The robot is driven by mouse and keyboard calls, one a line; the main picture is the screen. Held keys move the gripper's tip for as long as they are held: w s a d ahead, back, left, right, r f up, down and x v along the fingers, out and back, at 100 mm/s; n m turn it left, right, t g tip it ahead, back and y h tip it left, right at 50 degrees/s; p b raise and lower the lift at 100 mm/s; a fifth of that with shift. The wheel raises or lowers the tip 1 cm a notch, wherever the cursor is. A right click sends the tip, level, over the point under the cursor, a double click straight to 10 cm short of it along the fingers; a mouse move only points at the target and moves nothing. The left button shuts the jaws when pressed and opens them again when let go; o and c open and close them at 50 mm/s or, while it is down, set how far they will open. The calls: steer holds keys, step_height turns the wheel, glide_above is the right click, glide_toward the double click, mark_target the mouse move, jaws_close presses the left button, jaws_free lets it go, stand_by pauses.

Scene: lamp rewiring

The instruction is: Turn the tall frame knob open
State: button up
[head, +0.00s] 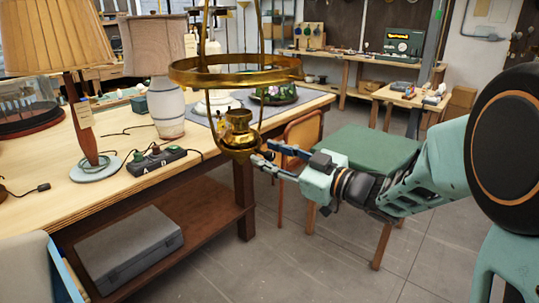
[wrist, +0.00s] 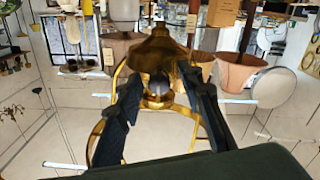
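The tall brass frame hangs at the centre of the head view, with a wide ring (head: 235,75) and upright rods. A brass lamp body (head: 238,132) sits low inside it. My gripper (head: 262,153) points left at the lower right of this body, with its two dark fingers apart. In the wrist view, the fingers of my gripper (wrist: 160,78) stand either side of a small rounded knob (wrist: 158,88) below the flared brass body (wrist: 157,52). Gaps seem to show between knob and fingers; contact cannot be told. The knob is not clear in the head view.
A wooden workbench (head: 105,178) at left carries a shaded table lamp (head: 85,105), a pale ceramic lamp (head: 158,105) and a dark switch box (head: 157,160). A green-topped table (head: 365,150) stands behind my arm. A grey case (head: 130,250) lies on the lower shelf.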

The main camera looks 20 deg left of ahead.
steer(key=shift+a, duration=0.1)
jaws_close()
